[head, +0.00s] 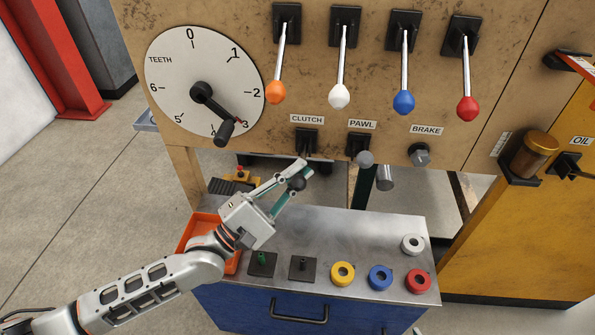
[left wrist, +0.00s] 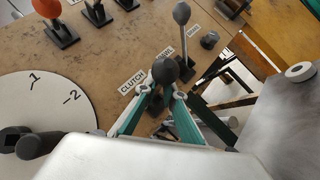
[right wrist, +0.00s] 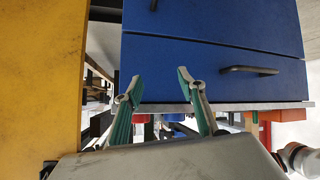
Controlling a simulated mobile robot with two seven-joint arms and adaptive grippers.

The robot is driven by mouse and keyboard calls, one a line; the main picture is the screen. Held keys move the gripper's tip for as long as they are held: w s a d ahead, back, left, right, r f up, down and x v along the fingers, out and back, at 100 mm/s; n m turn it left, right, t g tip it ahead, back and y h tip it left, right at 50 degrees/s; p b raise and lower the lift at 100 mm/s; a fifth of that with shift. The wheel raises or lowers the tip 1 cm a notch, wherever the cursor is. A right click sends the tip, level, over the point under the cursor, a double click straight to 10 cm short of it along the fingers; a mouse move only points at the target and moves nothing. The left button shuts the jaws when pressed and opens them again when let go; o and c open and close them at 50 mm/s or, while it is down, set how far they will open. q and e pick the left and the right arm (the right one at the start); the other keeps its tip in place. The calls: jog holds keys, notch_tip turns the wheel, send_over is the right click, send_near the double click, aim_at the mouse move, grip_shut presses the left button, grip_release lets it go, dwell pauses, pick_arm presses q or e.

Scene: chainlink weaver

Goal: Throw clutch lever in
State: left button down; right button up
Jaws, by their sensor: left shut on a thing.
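The clutch lever's black mount (head: 306,141) is on the tan panel below the CLUTCH label (head: 307,119). Its dark ball knob (head: 297,184) is between the fingers of my left gripper (head: 296,176), which is shut on it. The lever's shaft is mostly hidden by the fingers. My right gripper (right wrist: 157,88) is open and empty, facing a blue drawer cabinet (right wrist: 180,70).
The pawl lever (head: 365,159) with a grey knob and the brake knob (head: 420,155) are right of the clutch. Four coloured-knob levers hang above, beside a teeth dial (head: 170,75). Below is a blue cabinet's metal top (head: 325,240) with coloured rings and an orange tray (head: 186,240).

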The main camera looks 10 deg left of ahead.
jog(key=shift+s+a+f, duration=0.15)
jog(key=shift+s+f, duration=0.1)
jog(key=shift+s, duration=0.05)
